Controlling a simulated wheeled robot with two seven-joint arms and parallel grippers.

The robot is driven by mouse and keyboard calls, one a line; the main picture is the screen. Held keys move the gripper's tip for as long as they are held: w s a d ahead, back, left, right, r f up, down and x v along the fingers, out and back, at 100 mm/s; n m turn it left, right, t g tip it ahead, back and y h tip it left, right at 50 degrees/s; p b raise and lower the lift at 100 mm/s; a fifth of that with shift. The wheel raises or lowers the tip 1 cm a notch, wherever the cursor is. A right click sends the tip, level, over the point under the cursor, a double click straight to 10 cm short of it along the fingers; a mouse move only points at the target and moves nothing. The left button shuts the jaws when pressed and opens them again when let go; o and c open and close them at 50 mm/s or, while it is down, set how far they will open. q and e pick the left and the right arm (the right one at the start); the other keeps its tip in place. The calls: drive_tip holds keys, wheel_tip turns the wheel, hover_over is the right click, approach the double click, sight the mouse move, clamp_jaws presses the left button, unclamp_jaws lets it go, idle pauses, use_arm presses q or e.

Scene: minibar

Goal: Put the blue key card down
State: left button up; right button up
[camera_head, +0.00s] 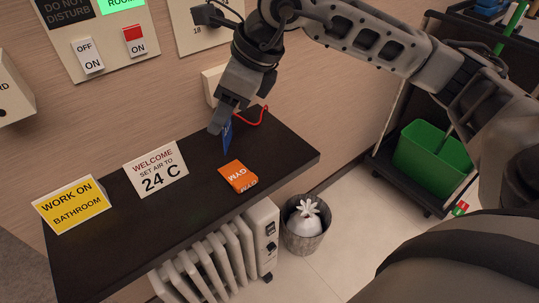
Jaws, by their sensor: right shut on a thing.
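The blue key card (227,136) is a small blue piece, standing on edge below my right gripper's fingers, at or just above the dark shelf (205,200). Its upper part is hidden by the fingers. My right gripper (222,119) comes from the upper right and points down over the back of the shelf. It is shut on the blue key card. I cannot tell whether the card's lower edge touches the shelf. My left gripper is not in view.
An orange packet (238,177) lies just in front of the card. A welcome sign (155,168) and a yellow sign (72,205) stand to the left. A red cord (258,116) lies behind. The shelf's front right is clear. A radiator (225,255) stands below.

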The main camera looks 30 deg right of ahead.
drive_tip(key=w+d+f+m+h+b, duration=0.1)
drive_tip(key=d+f+m+h+b, duration=0.1)
drive_tip(key=d+f+m, duration=0.1)
drive_tip(key=w+d+f+m+h+b, duration=0.2)
drive_tip(key=d+f+m, duration=0.2)
drive_tip(key=d+m, duration=0.1)
drive_tip(key=w+d+f+m+t+h+b, duration=0.1)
drive_tip(key=w+d+f+m+b, duration=0.1)
drive_tip(key=d+f+m, duration=0.2)
drive_tip(key=shift+w+d+m+h+b, duration=0.2)
drive_tip(key=shift+m+h+b, duration=0.15)
drive_tip(key=shift+m, duration=0.35)
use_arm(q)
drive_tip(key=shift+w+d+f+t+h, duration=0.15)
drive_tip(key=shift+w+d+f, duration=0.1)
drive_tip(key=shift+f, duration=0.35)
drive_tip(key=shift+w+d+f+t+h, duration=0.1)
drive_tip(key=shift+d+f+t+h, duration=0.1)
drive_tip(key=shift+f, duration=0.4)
use_arm(e)
drive_tip(key=shift+f, duration=0.1)
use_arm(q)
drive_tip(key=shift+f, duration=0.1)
use_arm(e)
drive_tip(key=shift+f, duration=0.15)
